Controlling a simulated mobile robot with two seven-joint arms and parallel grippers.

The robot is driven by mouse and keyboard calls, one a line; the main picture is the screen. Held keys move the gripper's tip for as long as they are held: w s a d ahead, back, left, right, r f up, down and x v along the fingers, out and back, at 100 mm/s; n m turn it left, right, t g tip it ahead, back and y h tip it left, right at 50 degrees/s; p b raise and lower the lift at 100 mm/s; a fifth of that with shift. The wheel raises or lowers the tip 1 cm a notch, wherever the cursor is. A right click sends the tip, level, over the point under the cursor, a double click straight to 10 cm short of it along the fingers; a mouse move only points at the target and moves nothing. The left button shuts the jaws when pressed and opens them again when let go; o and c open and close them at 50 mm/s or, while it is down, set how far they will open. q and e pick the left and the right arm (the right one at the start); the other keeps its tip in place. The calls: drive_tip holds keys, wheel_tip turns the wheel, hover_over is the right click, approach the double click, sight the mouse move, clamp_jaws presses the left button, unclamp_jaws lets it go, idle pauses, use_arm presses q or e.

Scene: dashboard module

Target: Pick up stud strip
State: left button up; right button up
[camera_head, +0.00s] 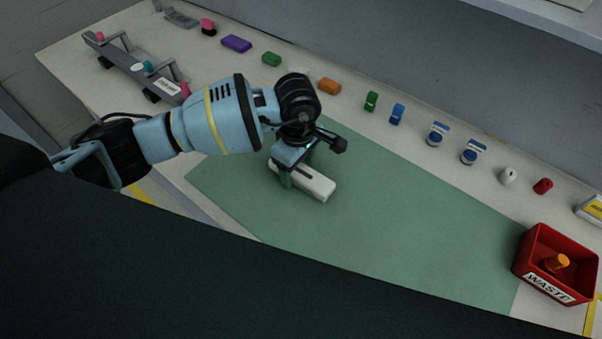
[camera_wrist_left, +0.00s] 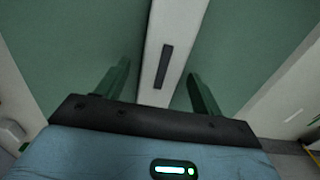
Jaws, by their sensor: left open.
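A long white bar (camera_head: 318,186) with a dark narrow strip along its top lies on the green mat. It also shows in the left wrist view (camera_wrist_left: 174,25), where the dark strip (camera_wrist_left: 163,66) sits in the middle of the bar. I cannot tell whether the stud strip is the dark strip or the whole bar. My left gripper (camera_head: 293,172) is open over the bar, and it also shows in the left wrist view (camera_wrist_left: 158,72). Its two fingers are on either side of the bar with a gap to each. Part of the bar is hidden by the gripper. My right gripper is not in view.
The green mat (camera_head: 400,215) is clear to the right of the bar. A red WASTE bin (camera_head: 545,281) holding an orange item stands at the right. Several small coloured parts line the back, and a grey rack (camera_head: 135,66) stands at the far left.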

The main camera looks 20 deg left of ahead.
sight(299, 170)
use_arm(q)
drive_tip(key=c, duration=1.1)
drive_tip(key=shift+r, duration=0.15)
drive_tip(key=shift+r, duration=0.25)
wheel_tip(299, 170, up, 3)
drive_tip(key=shift+s+d+f, duration=0.1)
drive_tip(key=shift+d, duration=0.05)
drive_tip(key=s+d, duration=0.2)
drive_tip(key=s, duration=0.2)
drive_tip(key=s+d+r, duration=0.1)
drive_tip(key=s+d, duration=0.1)
drive_tip(key=s, duration=0.3)
drive_tip(key=s+d, duration=0.2)
drive_tip(key=s, duration=0.3)
drive_tip(key=shift+s+r+b, duration=0.2)
drive_tip(key=shift+s+b, duration=0.05)
drive_tip(key=shift+b, duration=0.1)
